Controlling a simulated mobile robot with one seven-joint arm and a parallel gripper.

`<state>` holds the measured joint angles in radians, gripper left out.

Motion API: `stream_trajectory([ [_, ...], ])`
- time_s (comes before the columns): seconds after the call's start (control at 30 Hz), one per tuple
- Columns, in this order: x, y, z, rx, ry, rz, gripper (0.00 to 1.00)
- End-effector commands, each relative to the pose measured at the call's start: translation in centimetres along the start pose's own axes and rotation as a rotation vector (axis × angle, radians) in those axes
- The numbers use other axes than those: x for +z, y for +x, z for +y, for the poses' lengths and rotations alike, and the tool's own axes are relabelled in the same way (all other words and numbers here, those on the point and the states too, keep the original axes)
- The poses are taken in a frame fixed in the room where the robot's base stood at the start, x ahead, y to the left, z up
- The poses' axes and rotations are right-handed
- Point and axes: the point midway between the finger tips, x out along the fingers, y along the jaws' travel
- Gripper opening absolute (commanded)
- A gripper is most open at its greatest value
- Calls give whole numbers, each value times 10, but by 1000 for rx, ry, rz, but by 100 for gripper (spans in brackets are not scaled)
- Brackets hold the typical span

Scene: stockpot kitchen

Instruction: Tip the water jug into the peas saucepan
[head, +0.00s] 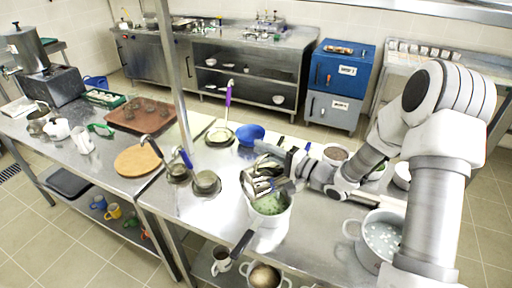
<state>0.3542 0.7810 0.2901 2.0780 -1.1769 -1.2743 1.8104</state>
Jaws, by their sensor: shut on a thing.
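The peas saucepan (283,218) stands on the steel table in the head view, with green contents and a black handle (242,243) toward the front left. My gripper (277,178) is just above the saucepan's far side, shut on the metal water jug (257,184). The jug is over the back left of the saucepan and looks tilted. The gripper and jug overlap in the picture, so the jug's spout and contents are hard to make out. I cannot tell whether any water is flowing.
A blue bowl (251,134) and small pans (206,184) stand to the left on the table. A large pot (381,238) with pale contents stands at the right near my arm. Another pot (335,154) stands behind the gripper. Bare table (312,240) lies between saucepan and large pot.

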Motion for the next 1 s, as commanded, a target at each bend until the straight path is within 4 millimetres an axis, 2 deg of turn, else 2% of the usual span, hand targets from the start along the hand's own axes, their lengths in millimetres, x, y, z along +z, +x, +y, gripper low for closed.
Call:
stream_trajectory([
  [0.3, -24, -10, -12, -66, 150, -1, 0],
  [0.7, -51, -21, -11, -137, 321, -2, 0],
  [1.0, -59, -24, -11, -155, 372, -4, 0],
])
